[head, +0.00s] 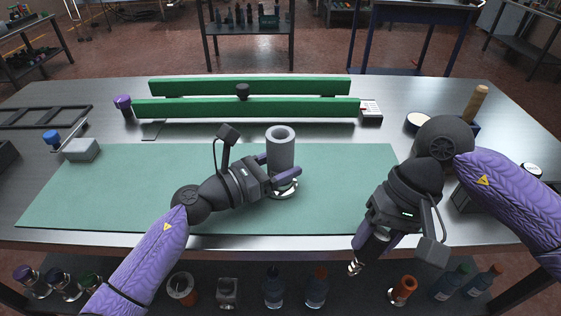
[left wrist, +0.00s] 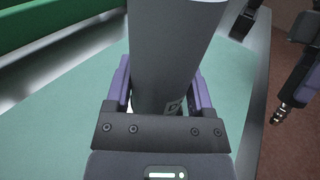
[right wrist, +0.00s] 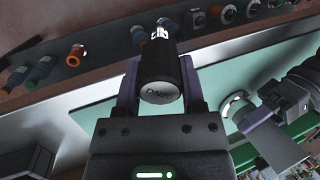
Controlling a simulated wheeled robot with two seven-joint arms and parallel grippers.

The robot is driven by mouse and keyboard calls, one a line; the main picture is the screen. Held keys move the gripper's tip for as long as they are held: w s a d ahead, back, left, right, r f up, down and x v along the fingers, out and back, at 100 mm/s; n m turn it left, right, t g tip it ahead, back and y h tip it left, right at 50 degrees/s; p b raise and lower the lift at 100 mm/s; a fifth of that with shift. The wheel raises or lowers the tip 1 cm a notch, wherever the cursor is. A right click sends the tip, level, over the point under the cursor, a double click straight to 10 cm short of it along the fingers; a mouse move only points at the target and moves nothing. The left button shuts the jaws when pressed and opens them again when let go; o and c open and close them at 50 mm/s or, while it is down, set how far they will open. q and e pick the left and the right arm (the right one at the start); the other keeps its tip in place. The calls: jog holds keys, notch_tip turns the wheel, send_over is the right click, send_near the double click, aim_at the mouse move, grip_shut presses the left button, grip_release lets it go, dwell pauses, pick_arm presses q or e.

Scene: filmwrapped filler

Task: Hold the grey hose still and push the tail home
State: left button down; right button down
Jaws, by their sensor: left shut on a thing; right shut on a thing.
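The grey hose (head: 281,150) stands upright on the green mat, its open end facing up and a shiny ring (head: 285,193) at its foot. My left gripper (head: 284,181) is shut around its lower part; the left wrist view shows the hose (left wrist: 172,50) between the purple fingers. My right gripper (head: 372,242) is shut on the tail, in front of the table's front edge and well apart from the hose. The tail's bright metal tip (head: 355,267) points down. The right wrist view shows its dark cylindrical body (right wrist: 160,78), with partly readable lettering on the end.
The green mat (head: 110,190) is mostly clear. Two green bars (head: 245,107) lie behind it. A grey block (head: 81,149) with a blue knob sits at left, and a wooden-handled tool (head: 476,103) at back right. Bottles and fittings stand on the shelf below the front edge.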

pick_arm(q)
jog(key=shift+f, duration=0.2)
pick_arm(e)
jog(key=shift+f, duration=0.25)
dwell(0.3)
pick_arm(q)
grip_release()
grip_shut()
dwell(0.5)
dwell(0.7)
